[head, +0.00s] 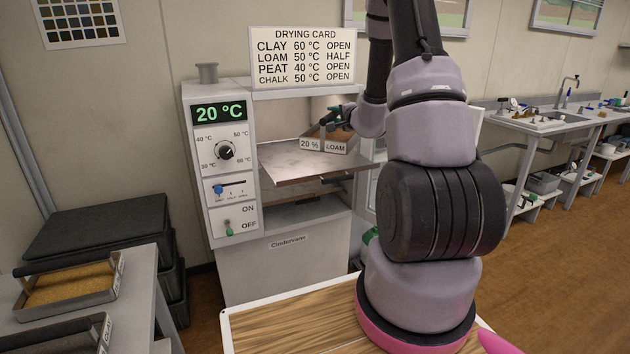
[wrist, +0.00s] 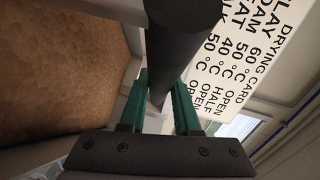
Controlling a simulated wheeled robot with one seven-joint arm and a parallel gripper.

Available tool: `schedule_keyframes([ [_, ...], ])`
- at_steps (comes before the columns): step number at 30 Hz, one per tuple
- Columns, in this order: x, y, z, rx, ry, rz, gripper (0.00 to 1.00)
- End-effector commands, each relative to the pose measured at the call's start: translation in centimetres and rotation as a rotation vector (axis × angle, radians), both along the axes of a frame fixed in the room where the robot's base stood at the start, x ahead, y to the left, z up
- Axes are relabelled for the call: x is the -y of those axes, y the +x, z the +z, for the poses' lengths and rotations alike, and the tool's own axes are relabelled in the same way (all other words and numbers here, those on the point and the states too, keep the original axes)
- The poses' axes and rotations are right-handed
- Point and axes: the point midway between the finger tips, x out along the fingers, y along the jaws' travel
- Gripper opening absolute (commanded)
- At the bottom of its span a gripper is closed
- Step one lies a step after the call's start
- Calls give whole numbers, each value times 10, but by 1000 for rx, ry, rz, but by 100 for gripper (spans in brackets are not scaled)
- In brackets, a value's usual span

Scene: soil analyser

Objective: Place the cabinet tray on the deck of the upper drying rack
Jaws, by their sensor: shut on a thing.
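The cabinet tray (head: 325,146) is grey, with front tags reading 20 % and LOAM. It is in the open cabinet (head: 285,250), over the right part of the flat metal shelf (head: 290,165). I cannot tell whether it touches the shelf. My gripper (head: 335,118) is at the tray, partly hidden by my arm. In the wrist view, its green fingers (wrist: 160,100) are shut on a dark bar, the tray's handle (wrist: 165,60). Brown soil (wrist: 60,70) fills the tray at the left. I cannot clearly identify an upper drying rack in the head view.
The cabinet's control panel (head: 226,160) reads 20 °C, and a drying card (head: 303,57) stands on top. A bench (head: 140,300) at the left holds a soil tray (head: 75,285) and another tray. Dark bins (head: 105,235) stand behind. A sink bench (head: 560,122) is far right.

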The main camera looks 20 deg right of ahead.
Motion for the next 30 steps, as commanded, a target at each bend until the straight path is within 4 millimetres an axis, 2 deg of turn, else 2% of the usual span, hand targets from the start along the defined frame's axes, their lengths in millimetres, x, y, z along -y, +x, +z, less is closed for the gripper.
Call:
schedule_keyframes([
  [3,7,2,-12,1,2,-12,0],
  [9,7,2,-46,-1,3,-11,0],
  [14,6,2,-58,1,2,-10,0],
  [21,6,2,-91,-1,2,-10,0],
  [30,5,2,-97,3,1,-10,0],
])
